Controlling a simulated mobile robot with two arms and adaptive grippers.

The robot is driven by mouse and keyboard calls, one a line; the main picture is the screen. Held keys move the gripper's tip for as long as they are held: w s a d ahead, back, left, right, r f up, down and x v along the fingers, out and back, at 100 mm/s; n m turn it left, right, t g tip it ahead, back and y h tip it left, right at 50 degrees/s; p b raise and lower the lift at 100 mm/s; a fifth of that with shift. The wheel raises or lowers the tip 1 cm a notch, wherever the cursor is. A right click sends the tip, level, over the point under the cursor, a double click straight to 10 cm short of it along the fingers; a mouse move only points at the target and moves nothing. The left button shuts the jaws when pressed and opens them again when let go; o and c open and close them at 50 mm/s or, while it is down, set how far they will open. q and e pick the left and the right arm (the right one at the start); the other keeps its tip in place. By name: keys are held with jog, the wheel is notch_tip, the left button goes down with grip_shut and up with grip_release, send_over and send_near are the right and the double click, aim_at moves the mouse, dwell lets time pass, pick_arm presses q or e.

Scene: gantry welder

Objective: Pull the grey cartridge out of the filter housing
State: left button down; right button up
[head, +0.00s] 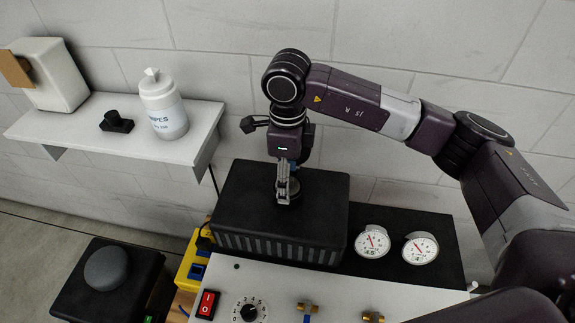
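A black box with a slatted front (280,225), which looks like the filter housing, stands behind the white panel. A dark grey round piece (294,190) shows at its top, partly hidden behind my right gripper; it may be the top of the grey cartridge. My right gripper (283,197) points down at this piece, its fingers seen nearly edge-on and overlapping it. Whether they grip it or only stand in front of it cannot be told. My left gripper is out of view.
Two round gauges (372,241) (420,248) sit right of the box. The white panel (270,286) carries a red switch (207,304), a dial and brass fittings. A shelf (192,150) holds a wipes canister (163,104). A grey dome (107,268) tops a black block at lower left.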

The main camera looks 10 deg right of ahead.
jog(key=shift+f, duration=0.1)
jog(key=c, duration=1.3)
jog(key=shift+o, duration=0.2)
